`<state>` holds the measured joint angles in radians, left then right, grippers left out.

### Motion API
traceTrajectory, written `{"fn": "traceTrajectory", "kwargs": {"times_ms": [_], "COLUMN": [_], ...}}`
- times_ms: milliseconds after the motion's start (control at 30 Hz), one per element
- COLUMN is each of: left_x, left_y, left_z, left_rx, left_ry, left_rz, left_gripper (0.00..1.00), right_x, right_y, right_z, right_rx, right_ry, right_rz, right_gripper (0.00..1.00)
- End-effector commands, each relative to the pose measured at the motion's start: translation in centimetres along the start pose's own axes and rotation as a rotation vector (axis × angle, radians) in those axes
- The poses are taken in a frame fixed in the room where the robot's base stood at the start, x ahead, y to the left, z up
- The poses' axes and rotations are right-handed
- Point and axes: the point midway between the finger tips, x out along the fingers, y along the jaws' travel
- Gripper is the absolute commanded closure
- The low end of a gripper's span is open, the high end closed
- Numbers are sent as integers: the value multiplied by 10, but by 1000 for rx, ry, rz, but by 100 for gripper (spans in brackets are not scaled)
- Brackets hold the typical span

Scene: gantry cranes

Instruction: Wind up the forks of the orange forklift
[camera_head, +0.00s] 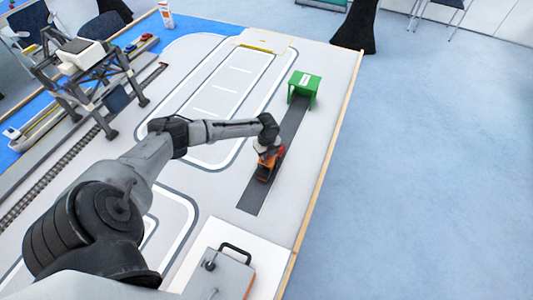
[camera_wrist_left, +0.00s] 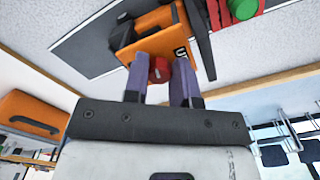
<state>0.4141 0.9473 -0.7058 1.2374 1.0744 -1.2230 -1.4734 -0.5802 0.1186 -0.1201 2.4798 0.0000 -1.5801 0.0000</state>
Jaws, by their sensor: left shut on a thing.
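The orange forklift (camera_head: 264,172) stands on the dark grey strip on the right side of the table, partly hidden under my left gripper (camera_head: 270,150). In the left wrist view, the forklift's orange body (camera_wrist_left: 150,35) fills the top middle. My left gripper (camera_wrist_left: 160,82) has its two purple fingers around a small red knob (camera_wrist_left: 159,69) on the forklift and is shut on it. My right gripper is not in view.
A green gate-like stand (camera_head: 305,82) straddles the strip's far end. A grey and orange case (camera_head: 222,275) with a black handle is at the near edge. A gantry crane (camera_head: 90,75) stands at the left by the rails. The strip (camera_head: 293,125) is clear between forklift and stand.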

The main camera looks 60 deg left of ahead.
Motion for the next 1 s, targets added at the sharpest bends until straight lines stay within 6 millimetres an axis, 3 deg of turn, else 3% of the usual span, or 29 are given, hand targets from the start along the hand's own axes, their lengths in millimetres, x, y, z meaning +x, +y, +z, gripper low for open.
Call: {"fn": "traceTrajectory", "kwargs": {"times_ms": [633,667,900,1000], "left_x": [-1,-1,0,0], "left_y": [-1,-1,0,0], "left_z": [0,0,0,0], "left_rx": [44,44,43,43], "left_ry": [1,1,1,0], "left_rz": [-2,-2,-1,-1], "left_gripper": [99,73,50,49], "right_x": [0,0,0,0], "right_y": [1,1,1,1], "right_z": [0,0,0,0], "right_rx": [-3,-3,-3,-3], "right_ry": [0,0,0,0], "right_rz": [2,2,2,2], "right_gripper": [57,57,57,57]}}
